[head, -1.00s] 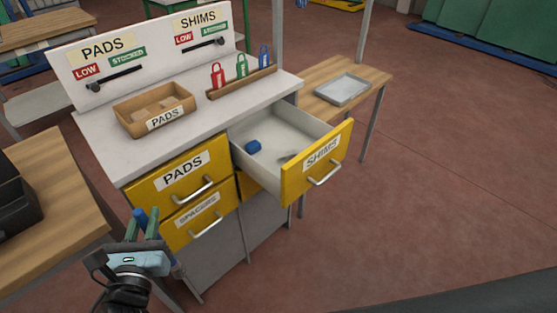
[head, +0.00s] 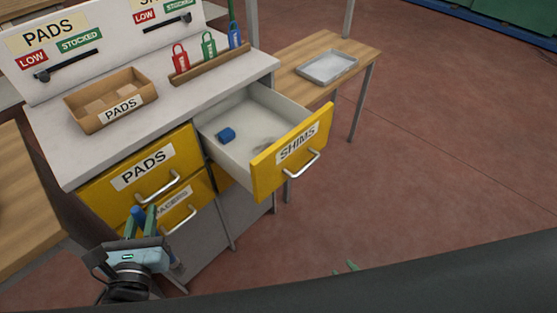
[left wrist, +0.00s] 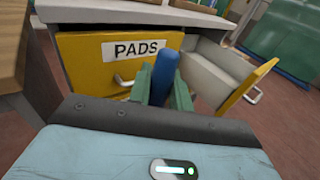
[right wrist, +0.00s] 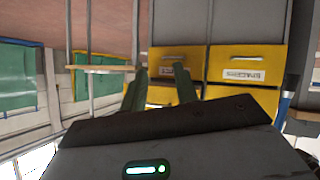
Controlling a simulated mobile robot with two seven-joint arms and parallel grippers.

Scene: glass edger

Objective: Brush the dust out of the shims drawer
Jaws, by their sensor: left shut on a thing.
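The shims drawer (head: 290,155) stands pulled out of the bench, yellow-fronted with a pale inside. A grey patch that looks like dust (head: 266,145) lies on its floor, and a small blue object (head: 227,135) lies near its left wall. My left gripper (head: 142,217) is shut on a blue handle (left wrist: 163,75), apparently the brush, left of the drawer and in front of the lower drawers. The brush's lower end is mostly hidden. My right gripper (right wrist: 160,85) is open and empty; only its green fingertips (head: 346,267) show at the bottom of the head view.
The closed pads drawer (head: 140,170) and spacers drawer (head: 180,207) are beside the open one. On the bench top are a pads tray (head: 112,105) and a rack (head: 210,65) with coloured tags. A side table (head: 350,60) holds a grey tray (head: 327,67). Floor to the right is clear.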

